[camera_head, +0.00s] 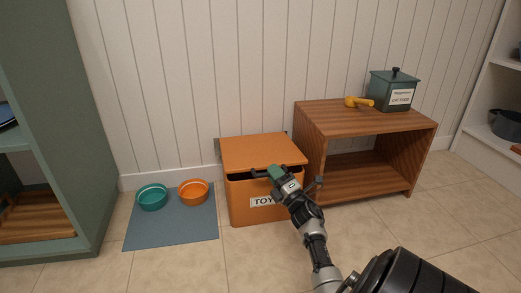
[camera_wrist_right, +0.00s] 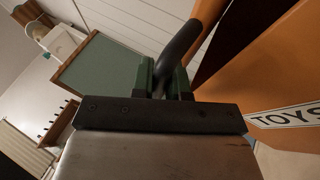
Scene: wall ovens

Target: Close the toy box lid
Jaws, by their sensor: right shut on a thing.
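The orange toy box (camera_head: 240,208) stands on the floor against the wall, with a "TOYS" label on its front. Its lid (camera_head: 262,151) is slightly raised at the front, with a dark gap between lid and box. My right gripper (camera_head: 275,172) is at the lid's front edge, shut on the dark lid handle (camera_head: 259,174). In the right wrist view the curved handle (camera_wrist_right: 180,43) sits between the green fingers (camera_wrist_right: 162,80). The box front (camera_wrist_right: 290,85) shows at the right there. My left gripper is not in view.
A wooden shelf unit (camera_head: 368,119) stands close to the right of the box, with a green canister (camera_head: 392,91) and yellow scoop (camera_head: 358,102) on top. A blue mat (camera_head: 172,232) with teal (camera_head: 152,197) and orange (camera_head: 194,192) bowls lies left. Floor in front is clear.

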